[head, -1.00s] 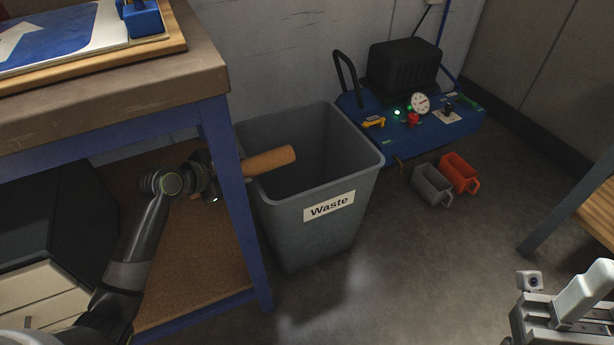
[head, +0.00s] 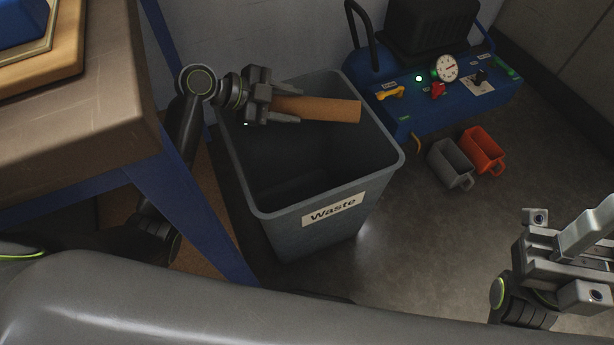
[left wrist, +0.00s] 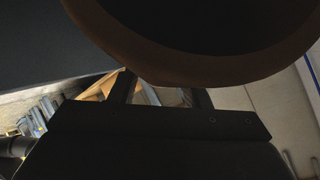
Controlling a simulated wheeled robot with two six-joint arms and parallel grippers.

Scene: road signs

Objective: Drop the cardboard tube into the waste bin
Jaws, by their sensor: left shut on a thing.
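The brown cardboard tube (head: 330,109) is held out level over the back part of the waste bin's opening, pointing right. My left gripper (head: 285,108) is shut on the tube's left end. The grey waste bin (head: 290,225) stands on the floor with a "Waste" label on its front, and its visible inside looks dark and empty. In the left wrist view the tube's round end (left wrist: 170,68) fills the top, with my left gripper's fingers (left wrist: 160,92) partly hidden under it. My right gripper (head: 575,250) is at the right edge, partly cut off, away from the bin.
A wooden workbench with blue legs (head: 100,110) stands close left of the bin. A blue compressor-like machine (head: 450,105) with a gauge is behind right. A grey mug-shaped bin (head: 450,163) and an orange one (head: 482,150) are on the floor.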

